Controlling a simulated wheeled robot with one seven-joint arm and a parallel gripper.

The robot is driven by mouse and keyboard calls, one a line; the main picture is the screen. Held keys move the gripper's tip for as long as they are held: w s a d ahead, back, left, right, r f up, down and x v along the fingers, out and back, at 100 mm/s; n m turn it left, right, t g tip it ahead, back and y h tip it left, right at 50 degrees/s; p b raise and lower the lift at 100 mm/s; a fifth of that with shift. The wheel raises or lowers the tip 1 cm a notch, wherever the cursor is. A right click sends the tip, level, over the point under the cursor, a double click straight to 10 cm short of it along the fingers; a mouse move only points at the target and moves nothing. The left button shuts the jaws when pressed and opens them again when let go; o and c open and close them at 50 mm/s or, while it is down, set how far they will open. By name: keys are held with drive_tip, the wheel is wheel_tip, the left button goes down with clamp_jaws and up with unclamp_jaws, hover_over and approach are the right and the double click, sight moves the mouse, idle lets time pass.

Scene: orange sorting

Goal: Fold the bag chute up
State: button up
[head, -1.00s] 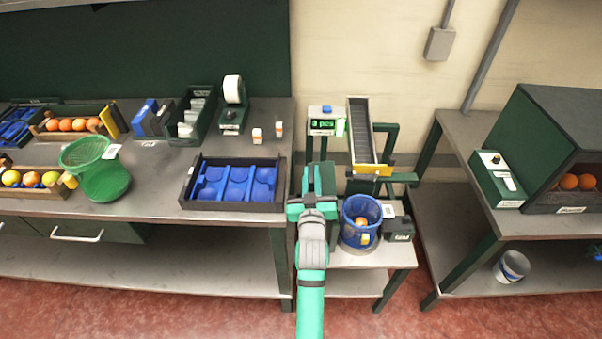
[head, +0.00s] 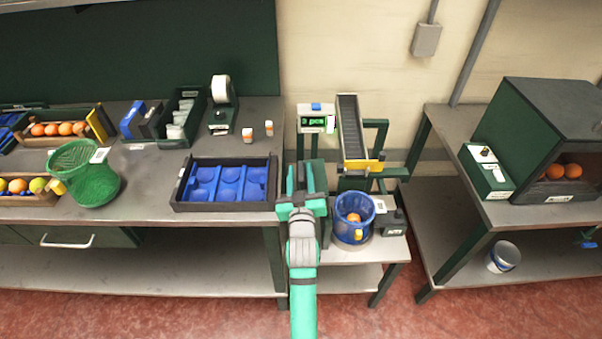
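The bag chute (head: 352,132) is a dark ribbed slide with pale sides and a yellow front lip (head: 362,166). It slopes down toward the front on a green frame, with its lip above and behind a blue mesh bag (head: 354,230). An orange (head: 353,218) lies in the bag. My gripper (head: 308,178) is left of the chute and the bag, at the left edge of the small stand, apart from the chute.
A counter display (head: 316,119) stands left of the chute. A black device (head: 394,222) sits right of the bag. A blue-celled tray (head: 222,184) and a green mesh basket (head: 84,174) are on the left bench. A dark box with oranges (head: 545,140) stands on the right bench.

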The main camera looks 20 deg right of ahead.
drive_tip(key=shift+s, duration=0.1)
drive_tip(key=v, duration=0.9)
drive_tip(key=shift+s+a, duration=0.25)
drive_tip(key=shift+s, duration=0.65)
drive_tip(key=shift+w, duration=0.1)
